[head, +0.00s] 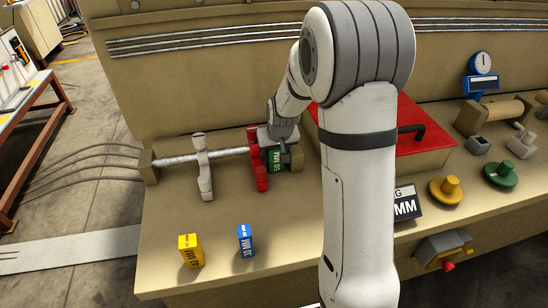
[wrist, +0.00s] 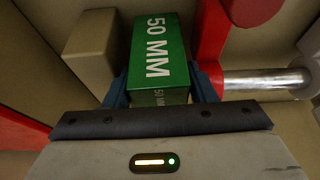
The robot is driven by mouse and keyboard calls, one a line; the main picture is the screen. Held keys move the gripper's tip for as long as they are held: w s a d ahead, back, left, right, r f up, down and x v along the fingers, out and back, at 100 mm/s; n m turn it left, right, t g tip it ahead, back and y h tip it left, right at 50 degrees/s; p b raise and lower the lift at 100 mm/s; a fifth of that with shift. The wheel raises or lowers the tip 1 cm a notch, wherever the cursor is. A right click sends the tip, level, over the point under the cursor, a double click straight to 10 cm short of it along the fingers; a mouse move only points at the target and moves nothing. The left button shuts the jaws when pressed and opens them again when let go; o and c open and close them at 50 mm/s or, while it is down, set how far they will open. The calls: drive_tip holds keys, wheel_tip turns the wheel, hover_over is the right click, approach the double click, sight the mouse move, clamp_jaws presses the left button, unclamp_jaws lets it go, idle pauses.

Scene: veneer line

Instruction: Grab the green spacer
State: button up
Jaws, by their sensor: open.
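The green spacer (head: 277,163), marked 50 MM, stands right beside a red bracket (head: 259,170) on the machine bench in the head view. In the wrist view the green spacer (wrist: 158,50) is in the upper middle, its label facing the camera. My gripper (wrist: 161,90) is open, with one dark finger on each side of the spacer's near end. I cannot tell whether either finger touches it. In the head view my gripper (head: 277,143) is over the spacer and partly covers it.
A metal rod (head: 174,159) with a pale grey bracket (head: 204,165) lies left of the red bracket. A tan block (wrist: 92,50) is close left of the spacer in the wrist view. Yellow (head: 190,251) and blue (head: 246,241) blocks stand at the front. A red panel (head: 410,118) is right.

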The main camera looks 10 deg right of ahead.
drive_tip(key=shift+c, duration=0.3)
drive_tip(key=c, duration=0.9)
drive_tip(key=shift+r, duration=0.2)
